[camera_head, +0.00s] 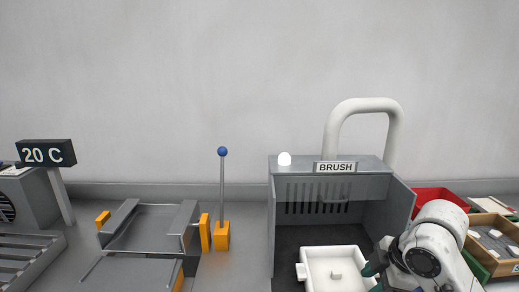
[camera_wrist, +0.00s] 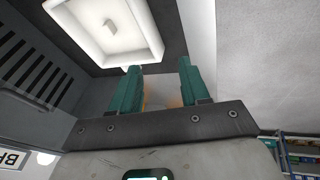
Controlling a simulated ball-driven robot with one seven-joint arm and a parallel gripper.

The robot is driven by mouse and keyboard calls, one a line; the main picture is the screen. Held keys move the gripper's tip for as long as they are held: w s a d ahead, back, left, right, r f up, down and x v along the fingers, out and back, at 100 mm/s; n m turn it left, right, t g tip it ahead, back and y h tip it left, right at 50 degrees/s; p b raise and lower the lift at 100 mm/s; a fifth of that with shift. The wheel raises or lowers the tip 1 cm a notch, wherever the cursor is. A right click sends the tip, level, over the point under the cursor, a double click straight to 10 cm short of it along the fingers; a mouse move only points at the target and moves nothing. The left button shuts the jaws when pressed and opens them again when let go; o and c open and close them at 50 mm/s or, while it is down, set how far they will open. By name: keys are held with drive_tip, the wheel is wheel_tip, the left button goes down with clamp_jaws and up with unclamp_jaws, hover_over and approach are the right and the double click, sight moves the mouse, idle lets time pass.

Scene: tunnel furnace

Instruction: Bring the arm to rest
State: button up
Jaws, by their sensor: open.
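My gripper (camera_wrist: 157,84) is open, with its two green fingers apart and nothing between them in the wrist view. In the head view my white arm end comes in at the lower right, and a green fingertip shows at the right side of a white tray (camera_head: 318,266). The tray also shows in the wrist view (camera_wrist: 148,28), just beyond the fingers. It holds a small pale block (camera_head: 336,274) and sits inside the grey BRUSH booth (camera_head: 286,250). I cannot tell whether the fingers touch the tray.
A white pipe (camera_head: 334,128) rises behind the booth. A red bin (camera_head: 432,196) and a wooden box (camera_head: 512,268) with pale pieces stand at the right. A blue-knobbed lever (camera_head: 222,185), a metal carrier (camera_head: 145,232) and a 20 C display (camera_head: 46,153) stand left.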

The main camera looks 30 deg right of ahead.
drive_tip(key=w+a+m+t+y, duration=0.1)
drive_tip(key=w+a+m+t, duration=0.1)
drive_tip(key=w+a, duration=0.55)
drive_tip(key=s+a+f+m+y, duration=0.1)
drive_tip(key=s+a+f+m, duration=0.25)
drive_tip(key=a+f, duration=0.5)
drive_tip(key=s+a+f+m+g, duration=0.3)
drive_tip(key=s+a+f+m, duration=0.15)
drive_tip(key=s+f, duration=0.4)
drive_tip(key=s+d+f+g+h, duration=0.1)
drive_tip(key=s+f, duration=0.1)
drive_tip(key=s, duration=0.3)
drive_tip(key=s+d+f+g+h, duration=0.1)
drive_tip(key=s+f, duration=0.1)
drive_tip(key=s, duration=0.3)
drive_tip(key=shift+s+d+m+h, duration=0.3)
drive_tip(key=shift+s+d, duration=0.05)
drive_tip(key=shift+d, duration=0.05)
